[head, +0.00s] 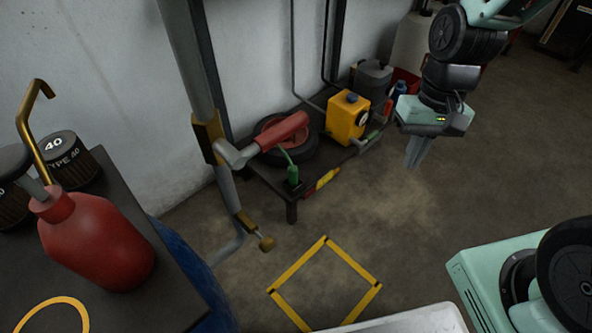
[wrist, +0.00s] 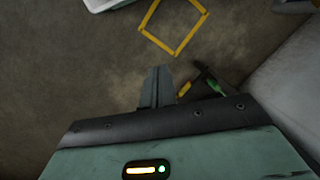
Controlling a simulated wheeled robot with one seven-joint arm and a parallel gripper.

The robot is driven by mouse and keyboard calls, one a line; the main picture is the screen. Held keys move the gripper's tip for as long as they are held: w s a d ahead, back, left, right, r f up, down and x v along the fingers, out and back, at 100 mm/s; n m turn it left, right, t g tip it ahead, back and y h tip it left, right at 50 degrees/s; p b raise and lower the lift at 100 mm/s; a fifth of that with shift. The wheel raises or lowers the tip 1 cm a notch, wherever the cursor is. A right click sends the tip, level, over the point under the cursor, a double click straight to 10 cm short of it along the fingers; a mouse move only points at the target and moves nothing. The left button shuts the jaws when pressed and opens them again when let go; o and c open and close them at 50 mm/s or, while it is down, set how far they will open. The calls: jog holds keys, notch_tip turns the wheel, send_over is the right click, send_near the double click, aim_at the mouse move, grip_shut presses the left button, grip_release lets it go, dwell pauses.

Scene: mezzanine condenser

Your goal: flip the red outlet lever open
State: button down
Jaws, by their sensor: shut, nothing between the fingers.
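The red outlet lever (head: 284,132) sticks out to the right, tilted slightly upward, from a grey fitting on the vertical pipe (head: 188,75) in the head view. My gripper (head: 413,164) hangs to the right of the lever, well apart from it, with its fingers pointing down. The fingers are together and empty. They also show pressed together in the wrist view (wrist: 158,72), above bare floor. I do not make out the red lever in the wrist view.
A red oil can (head: 95,240) stands on a dark cabinet at left. A yellow square (head: 325,283) marks the floor.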

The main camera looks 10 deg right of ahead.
jog(key=s+a+f+m+g+y+b, duration=0.35)
jog(key=a+f+m+g+y, duration=0.25)
jog(key=a+f+g+y, duration=0.4)
jog(key=w+a+r+m+t+y, duration=0.1)
jog(key=w+a+r+m+y, duration=0.2)
jog(key=w+m+y, duration=0.4)
jog(key=a+m+y, duration=0.1)
jog(key=m+y, duration=0.1)
jog(key=y, duration=0.4)
jog(key=shift+a+p, duration=0.15)
jog(key=shift+p, duration=0.25)
jog(key=shift+a+r, duration=0.1)
jog(key=shift+r, duration=0.05)
jog(key=b, duration=0.3)
send_near(270, 139)
notch_tip(270, 139, down, 2)
jog(key=a, duration=0.2)
jog(key=shift+s+a+r+b, duration=0.1)
jog(key=shift+a+r+b, duration=0.1)
jog(key=shift+r, duration=0.7)
jog(key=shift+a+r+b, duration=0.15)
jog(key=shift+r, duration=0.75)
